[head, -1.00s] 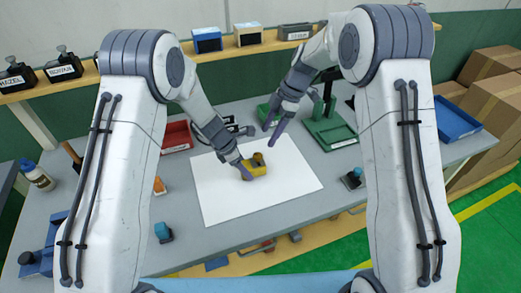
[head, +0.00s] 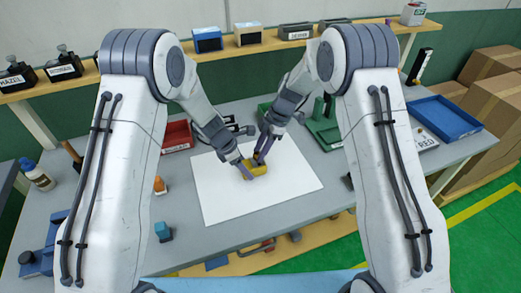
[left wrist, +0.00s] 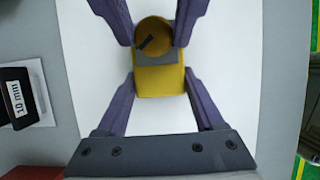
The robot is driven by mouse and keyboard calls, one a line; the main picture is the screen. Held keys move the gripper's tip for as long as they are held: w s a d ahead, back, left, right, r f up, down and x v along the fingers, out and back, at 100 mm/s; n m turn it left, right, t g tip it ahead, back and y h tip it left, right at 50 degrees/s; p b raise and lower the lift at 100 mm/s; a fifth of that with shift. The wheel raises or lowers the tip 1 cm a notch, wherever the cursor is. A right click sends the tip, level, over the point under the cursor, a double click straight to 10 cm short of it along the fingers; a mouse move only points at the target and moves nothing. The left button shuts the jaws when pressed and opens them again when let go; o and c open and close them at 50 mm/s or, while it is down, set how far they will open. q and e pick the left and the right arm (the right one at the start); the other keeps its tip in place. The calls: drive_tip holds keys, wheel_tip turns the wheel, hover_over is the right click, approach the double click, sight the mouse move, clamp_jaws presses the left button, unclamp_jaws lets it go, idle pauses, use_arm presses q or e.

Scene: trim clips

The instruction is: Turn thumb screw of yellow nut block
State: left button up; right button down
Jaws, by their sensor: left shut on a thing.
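The yellow nut block (head: 258,169) stands on the white sheet on the bench. My left gripper (head: 245,170) is shut on its body, with one purple finger on each side in the left wrist view (left wrist: 160,88). The round thumb screw (left wrist: 153,36), brownish-yellow with a dark mark, sits at the block's far end beyond a grey strip. My right gripper (head: 260,156) is at the screw. Its two fingers stand apart on either side of the screw in the left wrist view; firm contact is not clear. The screw is mostly hidden in the head view.
The white sheet (head: 220,205) is mostly clear around the block. A red bin (head: 176,136) lies behind left, a green fixture (head: 328,130) behind right, and a blue tray (head: 445,118) far right. A 10 mm labelled block (left wrist: 16,97) shows in the left wrist view.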

drive_tip(key=m+t, duration=0.1)
drive_tip(key=m, duration=0.3)
drive_tip(key=shift+s+m+t, duration=0.15)
drive_tip(key=shift+m+t, duration=0.25)
drive_tip(key=c, duration=0.5)
unclamp_jaws()
drive_tip(key=shift+r, duration=0.1)
drive_tip(key=w+v, duration=0.1)
drive_tip(key=v, duration=1.1)
drive_tip(key=shift+s, duration=0.45)
